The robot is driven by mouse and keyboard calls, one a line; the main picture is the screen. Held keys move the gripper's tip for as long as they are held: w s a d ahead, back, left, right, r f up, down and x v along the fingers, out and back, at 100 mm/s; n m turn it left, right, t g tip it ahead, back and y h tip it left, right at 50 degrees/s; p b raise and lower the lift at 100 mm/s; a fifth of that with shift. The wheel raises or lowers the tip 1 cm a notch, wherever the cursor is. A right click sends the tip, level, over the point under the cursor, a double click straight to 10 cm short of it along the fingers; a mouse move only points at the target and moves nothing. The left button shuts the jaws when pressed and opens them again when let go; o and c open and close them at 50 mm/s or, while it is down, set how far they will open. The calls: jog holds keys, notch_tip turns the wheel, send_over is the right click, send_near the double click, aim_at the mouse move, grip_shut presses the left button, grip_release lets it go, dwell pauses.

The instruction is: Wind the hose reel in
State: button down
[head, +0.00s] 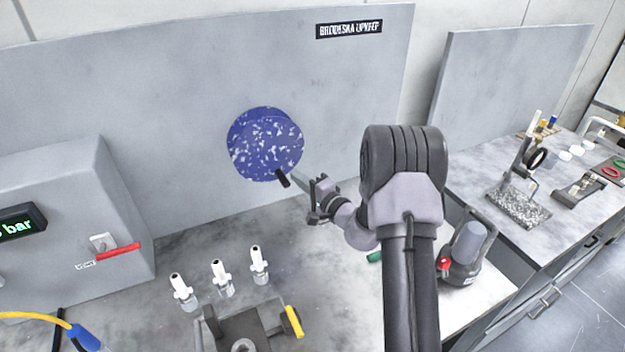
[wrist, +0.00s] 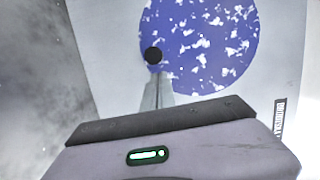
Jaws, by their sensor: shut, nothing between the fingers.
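The hose reel (head: 264,140) is a blue disc with white speckles on the upright grey panel. It also fills the upper right of the wrist view (wrist: 215,30). In the wrist view the handle shows end-on as a black round knob (wrist: 152,55). My gripper (head: 318,187) is shut and empty, just right of the handle and apart from it. The fingertips are small and partly hard to make out. No hose is visible on the reel.
Three white nozzle-like fittings (head: 218,278) stand on the bench below the reel. A grey box with a red lever (head: 118,250) is at left. A grey device with a red button (head: 466,250) stands right of my arm.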

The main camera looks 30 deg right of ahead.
jog(key=shift+a, duration=0.45)
jog(key=m+b, duration=0.1)
jog(key=a+b, duration=0.1)
jog(key=b, duration=0.1)
jog(key=shift+f+m+b, duration=0.3)
jog(key=shift+f+m, duration=0.05)
jog(key=shift+m, duration=0.05)
jog(key=shift+t, duration=0.3)
